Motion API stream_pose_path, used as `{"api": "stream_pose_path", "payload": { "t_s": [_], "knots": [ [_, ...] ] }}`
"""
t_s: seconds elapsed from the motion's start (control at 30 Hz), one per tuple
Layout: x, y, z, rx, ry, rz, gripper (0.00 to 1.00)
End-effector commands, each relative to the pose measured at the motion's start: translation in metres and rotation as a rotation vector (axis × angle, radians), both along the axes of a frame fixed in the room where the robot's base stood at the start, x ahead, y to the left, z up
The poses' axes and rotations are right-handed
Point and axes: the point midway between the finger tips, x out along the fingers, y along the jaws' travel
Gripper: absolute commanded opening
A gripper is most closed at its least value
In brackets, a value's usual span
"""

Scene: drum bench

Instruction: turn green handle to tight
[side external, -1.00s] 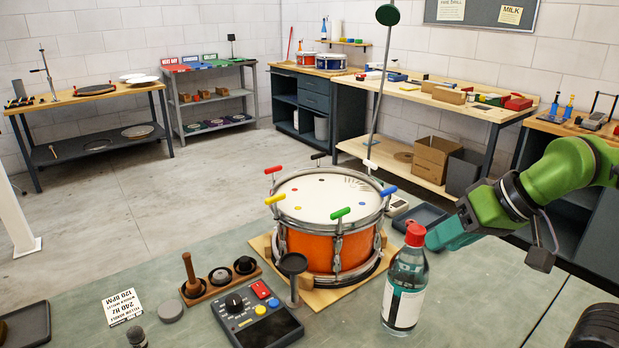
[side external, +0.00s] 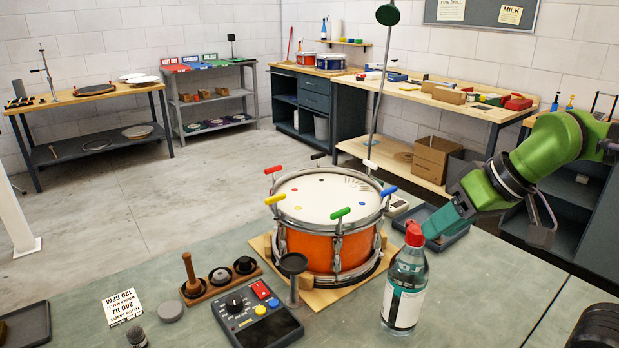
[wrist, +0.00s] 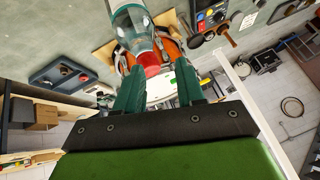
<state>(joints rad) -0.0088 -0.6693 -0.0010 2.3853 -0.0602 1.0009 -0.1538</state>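The green handle (side external: 340,212) is a short bar on a rod at the near right rim of the orange drum (side external: 308,251). It lies slanted, its right end a little higher. My gripper (side external: 432,230) is right of the green handle and apart from it, beside the red cap of a clear bottle (side external: 405,286). In the wrist view my gripper's two teal fingers (wrist: 159,80) stand apart with nothing held between them. The bottle's red cap (wrist: 149,60) shows beyond them and hides part of the drum.
The bottle stands at the drum's front right, close to my gripper. Blue (side external: 388,191), yellow (side external: 275,199) and red (side external: 273,169) handles stand around the rim. A control box (side external: 257,314) and small stand (side external: 293,268) are in front. A dark tray (side external: 440,226) lies behind my gripper.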

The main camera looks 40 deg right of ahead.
Motion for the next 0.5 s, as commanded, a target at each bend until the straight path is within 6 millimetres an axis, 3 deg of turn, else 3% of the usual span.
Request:
{"api": "stream_pose_path", "payload": {
  "t_s": [0.3, 0.5],
  "knots": [
    [0.078, -0.005, 0.076, -0.395, 0.158, 0.65, 0.38],
    [0.131, -0.004, 0.104, -0.552, 0.251, 1.061, 0.38]
  ]
}}
